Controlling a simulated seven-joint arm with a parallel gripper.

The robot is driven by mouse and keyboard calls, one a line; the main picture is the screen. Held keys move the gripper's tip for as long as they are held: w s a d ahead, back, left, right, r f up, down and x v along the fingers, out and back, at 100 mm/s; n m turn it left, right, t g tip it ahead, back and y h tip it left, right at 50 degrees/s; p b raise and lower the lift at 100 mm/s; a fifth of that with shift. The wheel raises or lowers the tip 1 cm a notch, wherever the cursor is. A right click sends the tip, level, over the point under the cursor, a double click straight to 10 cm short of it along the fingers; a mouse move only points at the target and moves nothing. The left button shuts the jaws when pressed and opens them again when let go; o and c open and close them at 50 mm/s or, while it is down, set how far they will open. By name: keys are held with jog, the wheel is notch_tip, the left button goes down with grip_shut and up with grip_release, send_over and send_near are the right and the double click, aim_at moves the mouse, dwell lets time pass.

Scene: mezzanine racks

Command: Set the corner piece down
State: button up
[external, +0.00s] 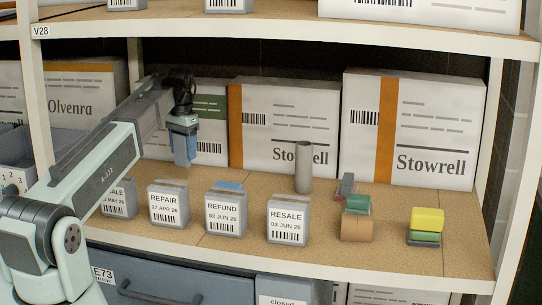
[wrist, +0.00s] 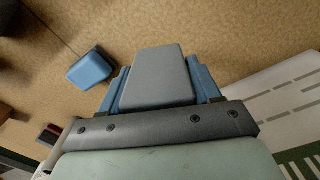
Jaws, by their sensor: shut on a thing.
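My gripper (external: 184,153) is in the air above the back left of the middle shelf, in front of the white boxes. Its blue fingers point down. In the wrist view my gripper (wrist: 155,92) is shut on a grey, wedge-shaped piece (wrist: 155,72), which I take to be the corner piece. The fingers sit on both sides of it and hide its sides. In the external view the held piece is hard to tell from the fingers.
A grey cylinder (external: 304,168), a stack with a brown block (external: 356,227) and a yellow-topped stack (external: 427,220) stand right. Stowrell boxes (external: 300,115) fill the back. Bare shelf (external: 250,185) lies between.

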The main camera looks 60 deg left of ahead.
jog(key=shift+f, duration=3.65)
jog(key=shift+f, duration=0.1)
jog(key=o, duration=1)
notch_tip(320, 180, up, 12)
jog(key=shift+r, duration=0.15)
jog(key=shift+w, duration=0.1)
